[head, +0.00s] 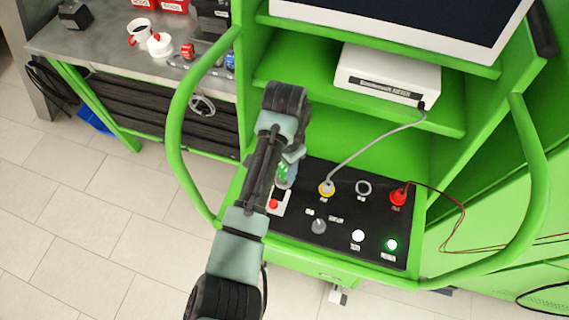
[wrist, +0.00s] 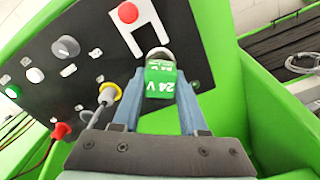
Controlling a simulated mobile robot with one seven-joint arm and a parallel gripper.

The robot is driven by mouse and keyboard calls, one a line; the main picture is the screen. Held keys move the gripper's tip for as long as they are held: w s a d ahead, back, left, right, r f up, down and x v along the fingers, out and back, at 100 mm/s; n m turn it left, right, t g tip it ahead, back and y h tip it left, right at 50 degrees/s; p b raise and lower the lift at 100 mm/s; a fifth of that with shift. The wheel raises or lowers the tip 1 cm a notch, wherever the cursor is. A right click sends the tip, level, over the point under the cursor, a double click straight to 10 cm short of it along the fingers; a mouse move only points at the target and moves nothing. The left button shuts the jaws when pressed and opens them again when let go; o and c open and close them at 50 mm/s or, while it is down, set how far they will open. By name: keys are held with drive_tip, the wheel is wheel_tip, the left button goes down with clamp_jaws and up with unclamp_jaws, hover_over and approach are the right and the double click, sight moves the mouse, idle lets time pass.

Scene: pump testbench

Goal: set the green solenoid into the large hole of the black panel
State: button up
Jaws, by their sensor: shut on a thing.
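The green solenoid (wrist: 160,85), marked "24 V", sits between the two fingers of my gripper (wrist: 159,90) in the wrist view. My gripper is shut on it. Its round pale end points at the black panel (wrist: 115,60). In the head view, the solenoid (head: 282,173) shows as a bit of green beside my arm, at the panel's left part. My gripper (head: 287,168) is partly covered by my arm there. The solenoid and gripper hide the panel spot behind them, so I cannot tell whether the solenoid touches the panel or is in the hole.
A yellow-ringed socket (head: 326,189) holds a grey cable. A red button (wrist: 128,12) is close to the solenoid. Green handrails (head: 176,140) flank the bench. A white power supply (head: 387,75) stands above.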

drive_tip(key=shift+f+b, duration=0.7)
drive_tip(key=shift+f, duration=0.4)
idle(0.5)
drive_tip(key=o, duration=1.6)
drive_tip(key=shift+c, duration=0.2)
drive_tip(key=shift+r, duration=0.1)
drive_tip(key=shift+r+p, duration=4)
drive_tip(key=shift+f, duration=0.1)
